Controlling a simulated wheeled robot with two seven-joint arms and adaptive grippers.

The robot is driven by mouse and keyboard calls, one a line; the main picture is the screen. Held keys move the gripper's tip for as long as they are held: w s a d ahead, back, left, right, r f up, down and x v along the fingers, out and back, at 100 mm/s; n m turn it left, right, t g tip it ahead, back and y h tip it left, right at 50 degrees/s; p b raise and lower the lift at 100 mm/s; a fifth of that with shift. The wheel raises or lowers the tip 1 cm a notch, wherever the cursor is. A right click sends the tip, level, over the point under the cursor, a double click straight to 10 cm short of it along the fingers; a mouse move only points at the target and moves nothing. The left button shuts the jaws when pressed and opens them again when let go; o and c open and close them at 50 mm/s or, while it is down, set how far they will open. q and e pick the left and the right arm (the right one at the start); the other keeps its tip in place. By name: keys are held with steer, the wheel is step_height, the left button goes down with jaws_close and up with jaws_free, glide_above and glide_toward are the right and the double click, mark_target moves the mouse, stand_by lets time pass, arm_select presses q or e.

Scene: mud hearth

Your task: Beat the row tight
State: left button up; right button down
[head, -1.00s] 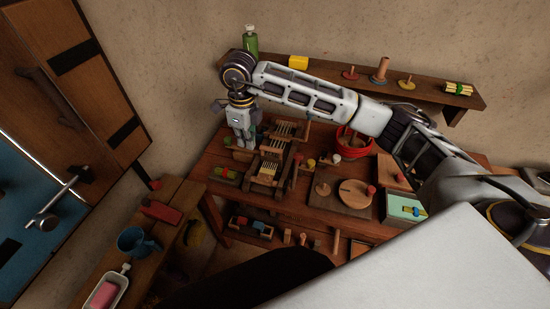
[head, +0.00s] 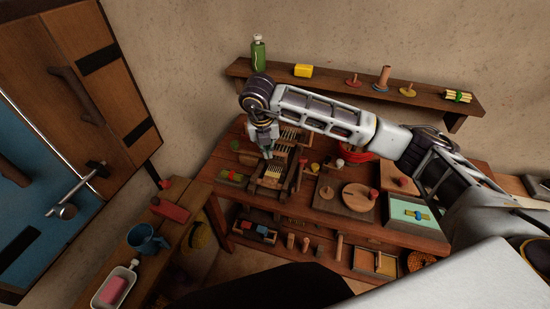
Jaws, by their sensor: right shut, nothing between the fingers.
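A small wooden loom (head: 271,187) with pale warp threads stands on the left part of the wooden table, its frame tilted in the picture. My right gripper (head: 267,157) points down over the back left of the loom's threads. It is shut and I see nothing in it. It hides part of the loom behind it, and I cannot tell whether the fingertips touch the loom. My left gripper is not in view.
A wall shelf (head: 340,84) runs behind. A bench with a blue mug (head: 147,239) is at the left.

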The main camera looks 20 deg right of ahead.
steer(key=shift+w+m, duration=0.1)
steer(key=shift+m, duration=2.1)
steer(key=shift+d+f, duration=0.1)
steer(key=shift+f, duration=0.05)
steer(key=p, duration=0.2)
glide_toward(277, 161)
steer(key=s+a, duration=0.1)
steer(key=s+a+f, duration=0.1)
steer(key=s, duration=0.1)
steer(key=s+a+f, duration=0.1)
steer(key=shift+s+a+f, duration=0.1)
steer(key=shift+s+f, duration=0.05)
steer(key=shift+f, duration=0.1)
steer(key=shift+w+d+f+p, duration=0.2)
steer(key=shift+w+d+p, duration=0.25)
steer(key=shift+w, duration=0.3)
steer(key=shift+w+d+f+p, duration=0.25)
steer(key=shift+w+d, duration=0.3)
steer(key=shift+w, duration=0.15)
